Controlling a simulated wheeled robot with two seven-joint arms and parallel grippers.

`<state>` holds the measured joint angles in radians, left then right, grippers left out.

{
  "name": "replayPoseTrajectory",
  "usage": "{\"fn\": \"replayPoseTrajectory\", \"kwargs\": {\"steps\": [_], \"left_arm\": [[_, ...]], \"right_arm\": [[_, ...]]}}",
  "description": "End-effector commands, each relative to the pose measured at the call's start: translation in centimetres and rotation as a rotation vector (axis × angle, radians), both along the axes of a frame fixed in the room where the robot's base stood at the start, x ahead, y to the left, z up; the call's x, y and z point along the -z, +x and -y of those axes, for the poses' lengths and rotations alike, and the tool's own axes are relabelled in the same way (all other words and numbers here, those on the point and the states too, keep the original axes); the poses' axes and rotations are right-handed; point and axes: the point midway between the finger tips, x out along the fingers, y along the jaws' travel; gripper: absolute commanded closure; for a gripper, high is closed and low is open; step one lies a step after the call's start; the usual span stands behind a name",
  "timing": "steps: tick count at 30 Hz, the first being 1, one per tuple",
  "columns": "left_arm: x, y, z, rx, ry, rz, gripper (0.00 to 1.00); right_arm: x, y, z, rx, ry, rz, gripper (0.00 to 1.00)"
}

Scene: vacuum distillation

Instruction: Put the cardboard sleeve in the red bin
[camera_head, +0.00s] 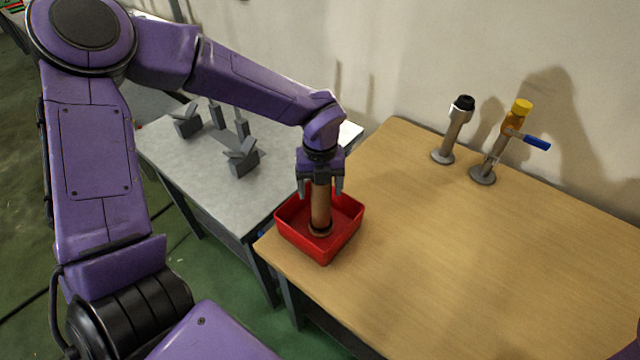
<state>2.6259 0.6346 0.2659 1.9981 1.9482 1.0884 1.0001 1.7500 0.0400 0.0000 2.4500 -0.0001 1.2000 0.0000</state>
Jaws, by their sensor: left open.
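The cardboard sleeve (321,208) is a brown upright cylinder. It stands inside the red bin (326,255), with its lower end at the bin's floor. The red bin is a shallow square tray at the left corner of the wooden table. My left gripper (321,188) points straight down over the sleeve. Its fingers are open, one on each side of the sleeve's upper part. The top of the sleeve is hidden by the gripper. My right gripper is not in view.
The wooden table (470,255) is bare across its middle and front. Two metal pipe stands are at its back, one with a black top (452,132) and one with a yellow cap and blue handle (500,148). A grey table (205,175) with grey fixtures adjoins on the left.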

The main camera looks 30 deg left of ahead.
Motion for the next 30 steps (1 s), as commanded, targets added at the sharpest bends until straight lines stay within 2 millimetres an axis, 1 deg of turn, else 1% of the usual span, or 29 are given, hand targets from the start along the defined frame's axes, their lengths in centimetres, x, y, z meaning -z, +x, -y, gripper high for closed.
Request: {"fn": "replayPoseTrajectory", "kwargs": {"steps": [2, 3, 5, 12, 15, 18, 22, 30], "left_arm": [[-0.7, 0.0, 0.0, 0.000, 0.001, 0.001, 0.24], [-0.9, 0.1, 0.0, -0.001, 0.000, 0.004, 0.24], [-1.9, 0.2, 0.0, -0.001, 0.000, 0.007, 0.24], [-8.1, 0.2, 0.0, -0.002, -0.001, 0.008, 0.24], [-10.2, 0.1, 0.0, -0.002, -0.001, 0.005, 0.24], [-11.6, 0.1, 0.0, 0.000, 0.001, 0.002, 0.24], [-12.4, 0.1, 0.0, -0.001, 0.000, 0.001, 0.24], [-12.4, 0.0, 0.0, 0.000, 0.000, 0.000, 0.24]], "right_arm": [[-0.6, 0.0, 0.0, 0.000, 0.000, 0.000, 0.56], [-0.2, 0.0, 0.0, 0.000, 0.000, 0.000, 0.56], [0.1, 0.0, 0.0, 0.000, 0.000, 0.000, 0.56], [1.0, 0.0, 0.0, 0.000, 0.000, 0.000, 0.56], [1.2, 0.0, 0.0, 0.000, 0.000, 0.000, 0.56], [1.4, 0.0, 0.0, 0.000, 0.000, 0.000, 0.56], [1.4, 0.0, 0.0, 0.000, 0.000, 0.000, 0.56], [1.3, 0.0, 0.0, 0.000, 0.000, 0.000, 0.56]]}}
